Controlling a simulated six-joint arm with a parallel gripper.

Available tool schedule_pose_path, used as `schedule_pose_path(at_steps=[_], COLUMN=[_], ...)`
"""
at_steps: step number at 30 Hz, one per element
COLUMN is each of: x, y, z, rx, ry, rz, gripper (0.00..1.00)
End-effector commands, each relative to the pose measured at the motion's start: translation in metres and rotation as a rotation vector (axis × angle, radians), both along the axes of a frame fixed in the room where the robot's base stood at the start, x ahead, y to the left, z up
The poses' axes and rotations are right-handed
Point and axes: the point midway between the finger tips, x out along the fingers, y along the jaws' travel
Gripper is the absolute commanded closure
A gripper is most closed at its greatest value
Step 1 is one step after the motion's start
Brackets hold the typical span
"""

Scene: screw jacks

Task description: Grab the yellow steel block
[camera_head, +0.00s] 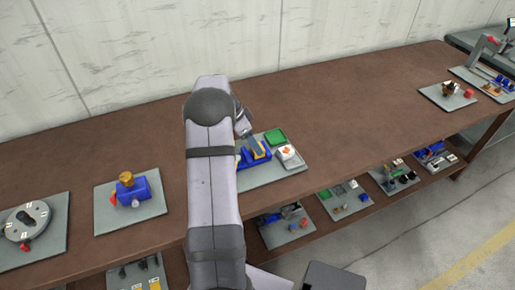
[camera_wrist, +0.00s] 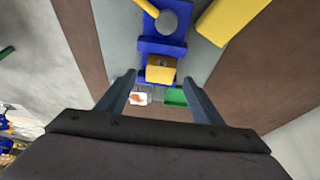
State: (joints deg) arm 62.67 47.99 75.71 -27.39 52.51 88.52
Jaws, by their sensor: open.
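A yellow block (camera_wrist: 161,70) sits in a blue screw-jack device (camera_wrist: 163,47), between and beyond my gripper's fingertips in the wrist view. In the head view, yellow (camera_head: 259,153) shows by my fingers at the blue device (camera_head: 246,160). A larger yellow block (camera_wrist: 230,20) lies at the upper right of the wrist view; my arm seems to hide it in the head view. I cannot tell which is the steel block. My gripper (camera_wrist: 160,80) is open with nothing between its fingers.
The grey plate (camera_head: 268,178) also carries a green box (camera_head: 275,136) and a white box with an orange mark (camera_head: 288,155). A blue and yellow device (camera_head: 131,190) stands on another plate to the left.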

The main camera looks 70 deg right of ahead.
Motion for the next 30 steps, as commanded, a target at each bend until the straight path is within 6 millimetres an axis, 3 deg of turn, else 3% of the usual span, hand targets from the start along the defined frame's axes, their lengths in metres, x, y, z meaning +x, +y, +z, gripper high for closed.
schedule_pose_path(at_steps=[9, 17, 25, 30], x=[-0.008, -0.008, -0.008, -0.008], y=[-0.008, -0.008, -0.008, -0.009], z=[-0.027, -0.029, -0.029, -0.027], rx=[0.000, -0.001, -0.001, -0.004], ry=[0.000, -0.001, -0.001, -0.001], rz=[0.000, 0.000, 0.000, 0.000], gripper=[0.39, 0.39, 1.00, 1.00])
